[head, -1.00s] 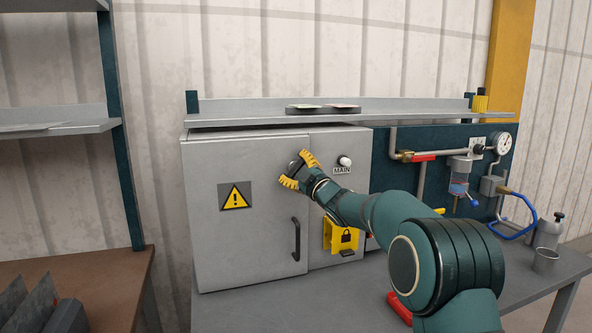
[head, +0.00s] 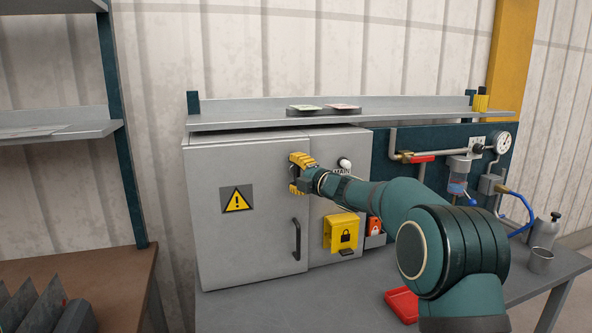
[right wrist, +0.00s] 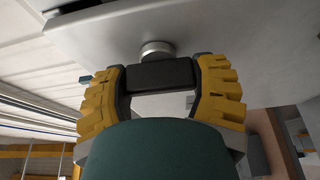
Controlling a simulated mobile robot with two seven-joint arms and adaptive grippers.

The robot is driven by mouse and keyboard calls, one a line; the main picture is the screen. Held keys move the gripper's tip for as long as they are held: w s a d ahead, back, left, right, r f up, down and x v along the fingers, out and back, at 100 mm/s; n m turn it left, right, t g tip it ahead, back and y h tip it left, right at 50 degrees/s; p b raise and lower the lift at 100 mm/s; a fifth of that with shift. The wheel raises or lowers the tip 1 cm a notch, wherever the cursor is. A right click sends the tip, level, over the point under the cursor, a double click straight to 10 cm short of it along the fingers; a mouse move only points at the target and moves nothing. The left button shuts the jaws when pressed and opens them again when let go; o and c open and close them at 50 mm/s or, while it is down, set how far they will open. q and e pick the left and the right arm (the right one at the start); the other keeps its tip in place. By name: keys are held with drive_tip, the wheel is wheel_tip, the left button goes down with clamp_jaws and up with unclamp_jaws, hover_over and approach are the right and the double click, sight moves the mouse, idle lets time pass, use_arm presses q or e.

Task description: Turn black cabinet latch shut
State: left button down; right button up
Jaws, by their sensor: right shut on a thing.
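The grey cabinet (head: 265,250) stands on the bench. Its black latch (right wrist: 160,75) is a short bar on a round silver base (right wrist: 157,48) at the cabinet front, clear in the right wrist view. My right gripper (head: 296,175) is at the cabinet front near the door's upper right edge. In the right wrist view its yellow-padded fingers (right wrist: 160,86) are shut on the two ends of the latch bar. In the head view the gripper mostly hides the latch. My left gripper is not in view.
A black door handle (head: 296,239) is below my gripper. A white MAIN knob (head: 345,164) and a yellow padlock box (head: 341,231) are to its right. A shelf (head: 400,116) runs above the cabinet. A red tray (head: 402,304) lies on the bench (head: 270,312).

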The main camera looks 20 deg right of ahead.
idle(0.5)
drive_tip(key=o, duration=1.2)
drive_tip(key=shift+s, duration=0.1)
drive_tip(key=v, duration=1.2)
